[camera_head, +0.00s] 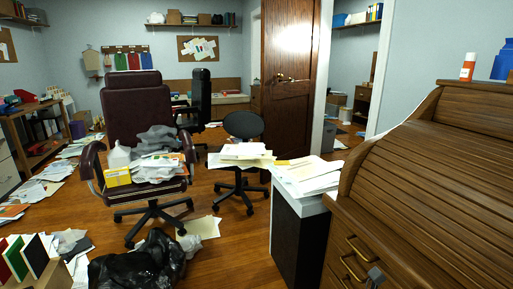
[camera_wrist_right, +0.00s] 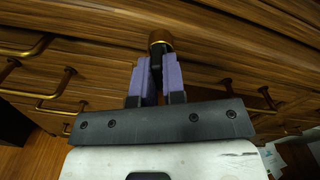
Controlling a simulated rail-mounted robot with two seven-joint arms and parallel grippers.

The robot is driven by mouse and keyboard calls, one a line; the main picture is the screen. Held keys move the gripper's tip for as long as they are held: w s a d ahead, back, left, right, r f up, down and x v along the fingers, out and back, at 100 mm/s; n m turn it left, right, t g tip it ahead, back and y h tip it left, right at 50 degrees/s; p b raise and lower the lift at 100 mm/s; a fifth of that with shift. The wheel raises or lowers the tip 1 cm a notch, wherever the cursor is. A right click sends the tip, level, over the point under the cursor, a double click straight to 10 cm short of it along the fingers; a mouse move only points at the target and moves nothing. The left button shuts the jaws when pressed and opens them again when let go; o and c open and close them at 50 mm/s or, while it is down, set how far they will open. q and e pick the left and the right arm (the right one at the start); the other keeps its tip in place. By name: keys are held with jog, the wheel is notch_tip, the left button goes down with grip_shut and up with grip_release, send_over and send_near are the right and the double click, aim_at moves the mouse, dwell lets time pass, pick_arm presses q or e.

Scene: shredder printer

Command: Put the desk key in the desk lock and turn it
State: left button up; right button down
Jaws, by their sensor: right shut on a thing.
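The wooden roll-top desk (camera_head: 430,165) fills the right side of the head view. Its drawer fronts and brass handles also show in the right wrist view (camera_wrist_right: 95,65). My right gripper (camera_wrist_right: 156,62) has purple-blue fingers, shut on a narrow dark piece (camera_wrist_right: 155,76), which looks like the desk key. A round brass piece (camera_wrist_right: 160,38), which looks like the desk lock, is at the fingertips against the desk front. The key's tip is hidden, so I cannot tell how far it sits in the lock. My left gripper is in neither view.
Brass drawer handles (camera_wrist_right: 52,96) lie left of the right gripper, and another handle (camera_wrist_right: 268,97) to its right. A white-topped cabinet with papers (camera_head: 310,178) stands beside the desk. Office chairs (camera_head: 140,110) and scattered papers crowd the floor.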

jog(key=shift+m, duration=0.3)
jog(key=c, duration=1.6)
grip_release()
jog(key=shift+m, duration=0.4)
jog(key=shift+c, duration=0.2)
jog(key=o, duration=0.5)
jog(key=o, duration=0.3)
jog(key=shift+o, duration=0.2)
